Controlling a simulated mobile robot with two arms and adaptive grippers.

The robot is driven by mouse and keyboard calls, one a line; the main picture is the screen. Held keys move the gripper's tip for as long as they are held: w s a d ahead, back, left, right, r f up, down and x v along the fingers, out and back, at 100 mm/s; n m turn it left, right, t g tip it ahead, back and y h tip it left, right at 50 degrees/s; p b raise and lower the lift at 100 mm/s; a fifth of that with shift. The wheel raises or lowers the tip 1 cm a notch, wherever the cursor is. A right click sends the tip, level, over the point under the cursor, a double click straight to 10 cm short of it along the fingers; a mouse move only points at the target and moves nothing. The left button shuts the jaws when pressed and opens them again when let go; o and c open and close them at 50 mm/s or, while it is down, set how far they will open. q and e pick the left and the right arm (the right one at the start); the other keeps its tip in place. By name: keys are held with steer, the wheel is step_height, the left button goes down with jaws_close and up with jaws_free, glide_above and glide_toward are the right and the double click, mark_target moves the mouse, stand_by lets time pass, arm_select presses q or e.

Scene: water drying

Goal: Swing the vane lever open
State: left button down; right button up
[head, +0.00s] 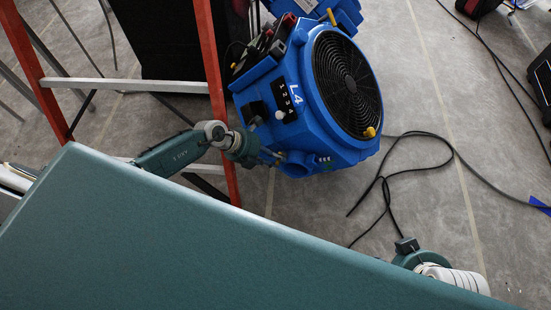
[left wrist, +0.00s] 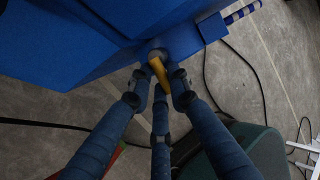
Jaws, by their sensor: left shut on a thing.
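The blue fan unit (head: 300,100) marked L4 stands on the floor, with a round black grille on its upper right face. The yellow vane lever (left wrist: 159,75) sticks out from a grey round pivot on the blue housing in the left wrist view. My left gripper (left wrist: 162,82) has its three fingers closed around the lever, with the lever between the fingertips. In the head view my left gripper (head: 274,157) is at the lower side of the fan, and the lever is hidden there.
An orange ladder (head: 212,80) stands close to the left of the fan, beside my left arm. A second blue unit (head: 345,12) is behind it. A black cable (head: 425,134) lies in loops on the grey floor to the right.

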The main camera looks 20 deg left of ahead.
arm_select(q)
steer(key=shift+w+d+r, duration=0.1)
stand_by(0.4)
steer(key=c, duration=1.7)
jaws_free()
steer(key=shift+o, duration=0.2)
steer(key=v, duration=1.2)
